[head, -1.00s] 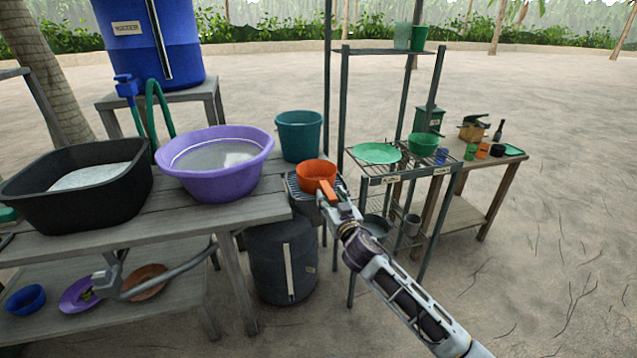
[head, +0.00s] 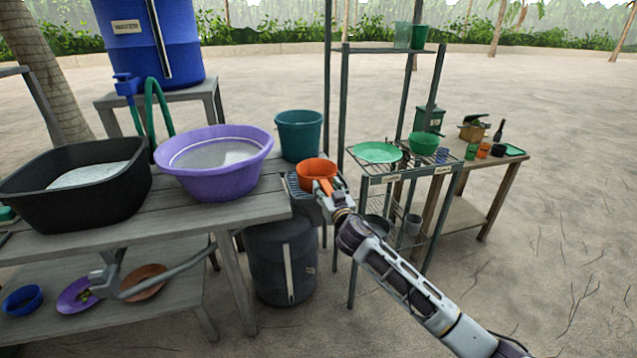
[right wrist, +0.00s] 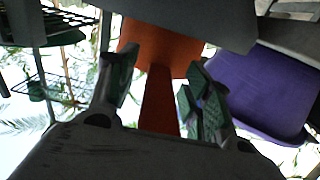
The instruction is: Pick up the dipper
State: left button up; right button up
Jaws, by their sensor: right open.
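The orange dipper (head: 314,169) sits on a dark grey ridged surface at the right end of the wooden table, its bowl facing up and its handle pointing toward me. My right gripper (head: 328,192) is at the handle, just below the bowl. In the right wrist view, the dipper's orange handle (right wrist: 160,102) runs between the two open fingers of the right gripper (right wrist: 160,90), with gaps visible on both sides. The underside of the bowl shows beyond the fingertips.
A purple basin (head: 216,168) and a black tub (head: 72,190) stand on the table to the left. A teal bucket (head: 299,135) is behind the dipper. A metal rack (head: 376,180) stands close on the right. A dark barrel (head: 281,263) is below.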

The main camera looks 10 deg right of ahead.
jog(key=shift+w, duration=0.1)
jog(key=shift+c, duration=0.3)
grip_shut()
dwell(0.4)
